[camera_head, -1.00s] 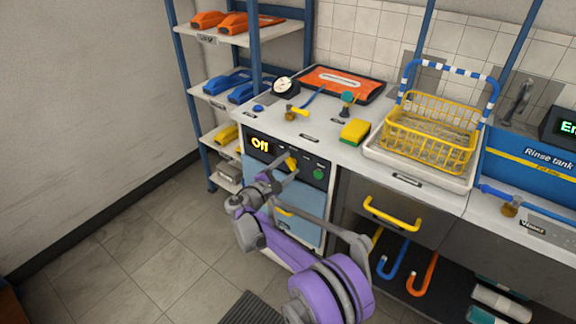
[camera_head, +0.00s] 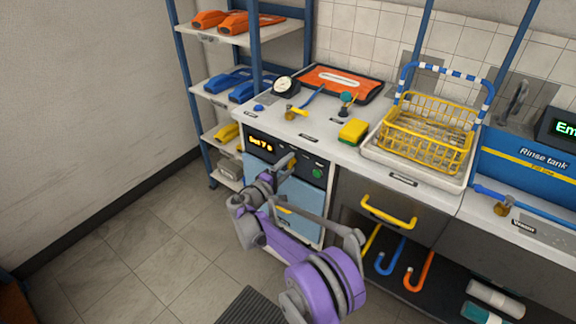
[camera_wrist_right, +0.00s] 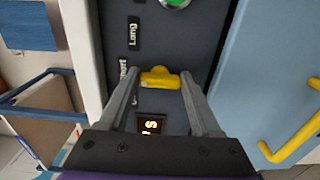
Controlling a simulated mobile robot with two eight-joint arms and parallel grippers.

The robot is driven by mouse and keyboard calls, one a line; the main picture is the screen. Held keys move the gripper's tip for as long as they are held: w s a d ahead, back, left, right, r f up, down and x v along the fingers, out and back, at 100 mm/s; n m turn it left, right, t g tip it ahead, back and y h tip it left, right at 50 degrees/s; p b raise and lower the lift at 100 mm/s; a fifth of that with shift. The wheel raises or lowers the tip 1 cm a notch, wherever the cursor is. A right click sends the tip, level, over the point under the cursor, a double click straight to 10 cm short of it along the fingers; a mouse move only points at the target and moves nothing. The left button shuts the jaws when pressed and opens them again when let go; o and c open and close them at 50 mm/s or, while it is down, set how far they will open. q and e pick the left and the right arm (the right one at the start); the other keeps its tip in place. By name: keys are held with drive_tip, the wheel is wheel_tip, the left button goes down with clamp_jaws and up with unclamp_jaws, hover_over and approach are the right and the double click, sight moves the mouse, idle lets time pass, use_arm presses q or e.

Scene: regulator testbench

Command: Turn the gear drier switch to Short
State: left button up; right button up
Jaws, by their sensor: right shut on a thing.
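The gear drier (camera_head: 297,207) is a light blue cabinet with a dark control panel under the worktop. Its yellow switch knob (camera_wrist_right: 160,78) lies between the fingertips of my right gripper (camera_wrist_right: 158,84); the gripper is shut on it. In the wrist view the knob's long side lies across the picture, one end towards a partly hidden label ending in "ort". The "Long" label (camera_wrist_right: 133,33) shows above it. In the head view my right gripper (camera_head: 290,162) partly covers the knob. The drier display (camera_head: 261,145) is lit with small text ending in "7 s". My left gripper is out of view.
A green button (camera_head: 317,174) sits on the panel right of the knob. The drier's yellow door handle (camera_wrist_right: 290,140) is close by. A drawer with a yellow handle (camera_head: 388,212) is to the right. The floor in front (camera_head: 140,250) is clear.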

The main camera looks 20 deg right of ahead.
idle(0.4)
drive_tip(key=o, duration=1.4)
drive_tip(key=p+v, duration=0.1)
drive_tip(key=v, duration=0.9)
drive_tip(key=shift+s+a, duration=0.3)
